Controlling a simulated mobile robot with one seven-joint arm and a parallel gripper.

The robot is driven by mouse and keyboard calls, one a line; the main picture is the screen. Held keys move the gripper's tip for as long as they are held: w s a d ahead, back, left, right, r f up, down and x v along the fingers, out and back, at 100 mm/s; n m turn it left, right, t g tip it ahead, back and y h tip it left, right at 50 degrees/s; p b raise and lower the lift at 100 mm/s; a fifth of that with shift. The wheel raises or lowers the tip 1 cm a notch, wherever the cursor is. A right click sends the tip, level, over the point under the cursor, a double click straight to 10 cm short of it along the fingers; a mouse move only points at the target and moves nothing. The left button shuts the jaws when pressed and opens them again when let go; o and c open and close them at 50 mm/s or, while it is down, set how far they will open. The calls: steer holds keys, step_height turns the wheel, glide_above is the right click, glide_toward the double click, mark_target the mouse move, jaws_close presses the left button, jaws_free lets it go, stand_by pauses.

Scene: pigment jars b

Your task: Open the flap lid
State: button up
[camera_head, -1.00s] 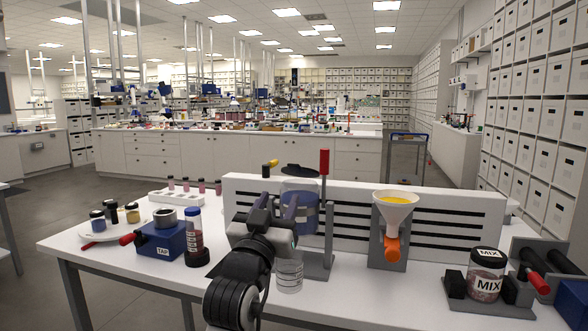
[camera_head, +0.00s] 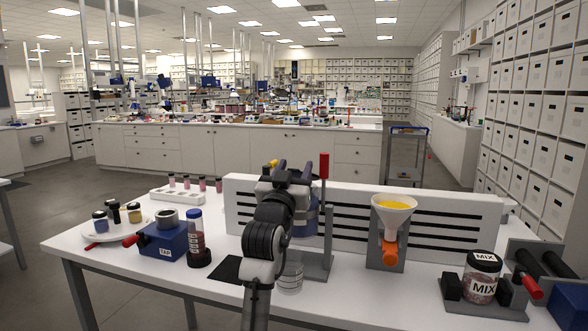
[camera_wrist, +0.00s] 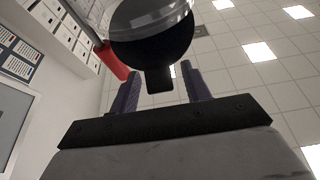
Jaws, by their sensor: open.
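The flap lid (camera_wrist: 150,52) is a black disc with a short tab, seen from below in the wrist view under a clear rounded rim. In the head view my arm hides most of it, above the clear jar with blue contents (camera_head: 311,222). My gripper (camera_head: 292,168) is raised at the top of this jar, fingers pointing away from the camera. In the wrist view the two purple fingers of my gripper (camera_wrist: 160,72) are apart, one on each side of the tab. I cannot tell whether they touch it.
A red-handled lever (camera_head: 324,165) stands close on the right of my gripper. A white slotted panel (camera_head: 445,215) is behind. A funnel (camera_head: 394,208) and a MIX jar (camera_head: 482,278) stand to the right. A blue TAP block (camera_head: 165,242) and a capped tube (camera_head: 196,235) are to the left.

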jaws_close()
steer(key=shift+r, duration=0.1)
stand_by(0.3)
